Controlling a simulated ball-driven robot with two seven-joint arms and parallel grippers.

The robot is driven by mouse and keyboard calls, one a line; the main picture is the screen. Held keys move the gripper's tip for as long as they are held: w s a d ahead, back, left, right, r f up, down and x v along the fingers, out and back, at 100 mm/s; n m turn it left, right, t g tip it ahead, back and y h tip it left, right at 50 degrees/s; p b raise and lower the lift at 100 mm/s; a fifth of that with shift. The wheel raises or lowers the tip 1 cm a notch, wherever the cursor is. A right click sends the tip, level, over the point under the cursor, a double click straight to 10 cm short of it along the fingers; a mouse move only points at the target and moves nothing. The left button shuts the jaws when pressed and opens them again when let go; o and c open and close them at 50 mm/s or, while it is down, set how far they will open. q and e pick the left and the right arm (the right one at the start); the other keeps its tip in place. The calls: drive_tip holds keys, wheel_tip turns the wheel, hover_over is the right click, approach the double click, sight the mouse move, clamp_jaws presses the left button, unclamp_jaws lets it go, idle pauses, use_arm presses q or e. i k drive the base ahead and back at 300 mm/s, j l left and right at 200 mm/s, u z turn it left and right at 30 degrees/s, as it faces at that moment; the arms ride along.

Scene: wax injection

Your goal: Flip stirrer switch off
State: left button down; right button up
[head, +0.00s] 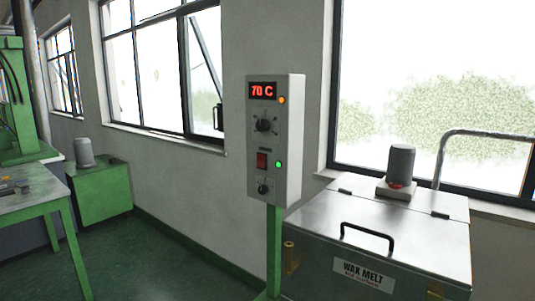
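The control box (275,140) is a light grey panel on a green post, near the middle of the head view. Its red display reads 70 C. Below the display is a round dial (263,125), and below that a red rocker switch (262,160). A green lamp (278,165) glows beside the red switch, and an orange lamp glows near the display. A small dark knob or toggle (263,189) is at the bottom; the labels are too small to read. Neither of my grippers is in view.
A metal tank (405,235) labelled WAX MELT, with a black handle and a grey motor (401,163) on its lid, stands right of the box. A green table (35,195) and green machine are at left. Green floor (160,260) lies open between.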

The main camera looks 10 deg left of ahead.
sight(261, 163)
drive_tip(key=i+j+z, duration=0.1)
drive_tip(key=i+j, duration=0.2)
drive_tip(key=i, duration=0.15)
drive_tip(key=i+j+z, duration=0.15)
drive_tip(key=i+j, duration=0.2)
drive_tip(key=i, duration=0.1)
